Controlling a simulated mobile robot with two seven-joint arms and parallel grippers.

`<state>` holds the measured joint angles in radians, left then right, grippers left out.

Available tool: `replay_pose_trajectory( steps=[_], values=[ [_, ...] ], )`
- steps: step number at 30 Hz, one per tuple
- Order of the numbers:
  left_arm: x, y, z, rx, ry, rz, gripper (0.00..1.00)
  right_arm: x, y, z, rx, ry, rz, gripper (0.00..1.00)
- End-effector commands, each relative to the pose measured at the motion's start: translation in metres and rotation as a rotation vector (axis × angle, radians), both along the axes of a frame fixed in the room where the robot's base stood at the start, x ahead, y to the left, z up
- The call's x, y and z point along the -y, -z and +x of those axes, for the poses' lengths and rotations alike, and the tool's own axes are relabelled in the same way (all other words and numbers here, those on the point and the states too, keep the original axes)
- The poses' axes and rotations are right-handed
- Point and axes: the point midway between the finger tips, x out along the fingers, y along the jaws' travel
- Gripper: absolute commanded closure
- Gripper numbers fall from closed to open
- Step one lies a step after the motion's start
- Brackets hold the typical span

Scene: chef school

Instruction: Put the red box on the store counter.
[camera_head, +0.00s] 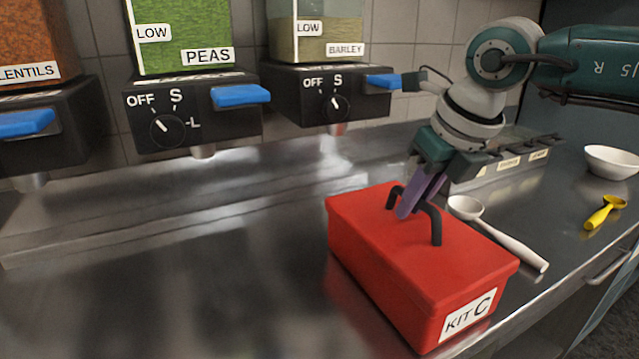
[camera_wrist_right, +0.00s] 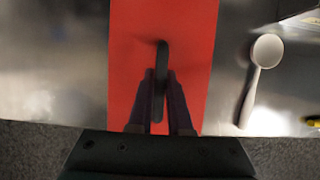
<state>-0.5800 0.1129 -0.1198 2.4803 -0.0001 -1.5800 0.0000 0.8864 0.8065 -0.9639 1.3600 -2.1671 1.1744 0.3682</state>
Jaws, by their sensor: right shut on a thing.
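The red box (camera_head: 410,275) is labelled "KIT C" and has a dark arched handle (camera_head: 436,222) on its lid. It is over the steel counter (camera_head: 180,270), near the front edge; I cannot tell whether its base touches the counter. My right gripper (camera_head: 408,208) comes down from above and is shut on the handle. In the right wrist view the two purple fingers (camera_wrist_right: 160,105) close on both sides of the handle, above the red lid (camera_wrist_right: 190,40). My left gripper is not in view.
Dispensers labelled lentils, peas (camera_head: 190,110) and barley (camera_head: 330,95) with blue levers hang along the wall. A white ladle (camera_head: 505,240) lies right beside the box. A yellow scoop (camera_head: 604,212) and white bowl (camera_head: 612,161) are farther right. The counter left of the box is clear.

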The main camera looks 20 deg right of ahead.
Motion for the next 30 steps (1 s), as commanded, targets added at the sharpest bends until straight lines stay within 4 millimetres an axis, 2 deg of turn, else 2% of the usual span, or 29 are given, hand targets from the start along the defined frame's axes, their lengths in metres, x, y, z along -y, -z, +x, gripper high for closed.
replay_pose_trajectory(
  steps=[4,5,12,20,23,26,30],
  values=[
    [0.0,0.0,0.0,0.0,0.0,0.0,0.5,0.0,-0.002,0.001,0.004,0.0,0.001,1.0],
    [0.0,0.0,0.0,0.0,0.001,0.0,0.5,0.0,0.001,0.0,-0.002,0.0,0.0,0.79],
    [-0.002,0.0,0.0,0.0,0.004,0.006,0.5,0.0,0.0,0.0,-0.002,0.0,0.0,0.53],
    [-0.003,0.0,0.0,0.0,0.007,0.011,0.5,0.0,-0.001,-0.001,-0.001,0.0,0.0,0.53],
    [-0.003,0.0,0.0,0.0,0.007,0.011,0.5,0.001,-0.008,-0.003,0.001,0.001,0.001,0.53],
    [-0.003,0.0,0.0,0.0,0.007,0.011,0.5,0.001,-0.021,-0.008,0.002,-0.001,0.0,0.53],
    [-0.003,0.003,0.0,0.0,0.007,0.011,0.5,0.002,-0.05,-0.02,0.005,-0.001,-0.001,0.53]
  ],
)
